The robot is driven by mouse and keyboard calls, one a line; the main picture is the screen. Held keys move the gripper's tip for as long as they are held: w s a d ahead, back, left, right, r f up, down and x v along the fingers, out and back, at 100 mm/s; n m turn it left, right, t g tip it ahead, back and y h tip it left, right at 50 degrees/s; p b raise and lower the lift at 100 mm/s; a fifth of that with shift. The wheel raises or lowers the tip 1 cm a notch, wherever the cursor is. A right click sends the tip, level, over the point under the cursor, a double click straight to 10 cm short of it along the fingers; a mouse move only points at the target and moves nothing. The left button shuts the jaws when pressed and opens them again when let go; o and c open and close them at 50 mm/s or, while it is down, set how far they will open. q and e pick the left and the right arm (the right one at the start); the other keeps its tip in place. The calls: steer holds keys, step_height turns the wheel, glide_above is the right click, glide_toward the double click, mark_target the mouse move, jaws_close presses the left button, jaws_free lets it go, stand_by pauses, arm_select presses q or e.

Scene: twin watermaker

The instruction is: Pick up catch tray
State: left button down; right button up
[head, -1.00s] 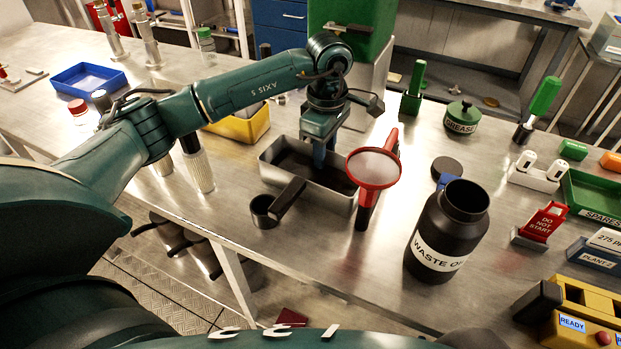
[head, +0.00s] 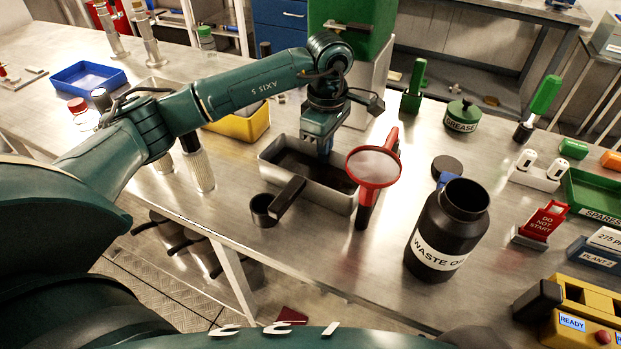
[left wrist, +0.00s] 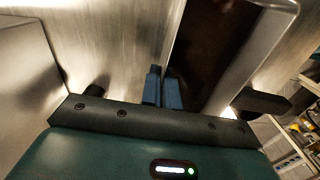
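The catch tray (head: 333,199) is a rectangular metal tray with dark contents. It sits on the steel bench in the middle of the head view. My left gripper (head: 324,148) points down at the tray's far wall. In the left wrist view, its two blue fingers (left wrist: 162,88) are close together, one on each side of the tray's thin wall, and look shut on it. The tray's opposite wall (left wrist: 254,58) shows at the right there. The exact finger contact is too dim to see fully. My right gripper is not in view.
A black dipper (head: 262,211) stands at the tray's near side, its handle by the wall. A red-rimmed funnel or magnifier (head: 374,168) stands close at right. A waste oil bottle (head: 448,232) is farther right. A yellow bin (head: 243,124) and green machine (head: 352,30) are behind.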

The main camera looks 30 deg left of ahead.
arm_select(q)
steer(key=shift+r, duration=0.15)
step_height(320, 180, up, 6)
steer(key=r, duration=0.1)
steer(key=s+d+b, duration=0.1)
steer(key=s+b, duration=0.2)
steer(key=s, duration=1.5)
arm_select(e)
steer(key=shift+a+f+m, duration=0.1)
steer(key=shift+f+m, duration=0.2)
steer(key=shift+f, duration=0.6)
arm_select(q)
steer(key=shift+f, duration=0.1)
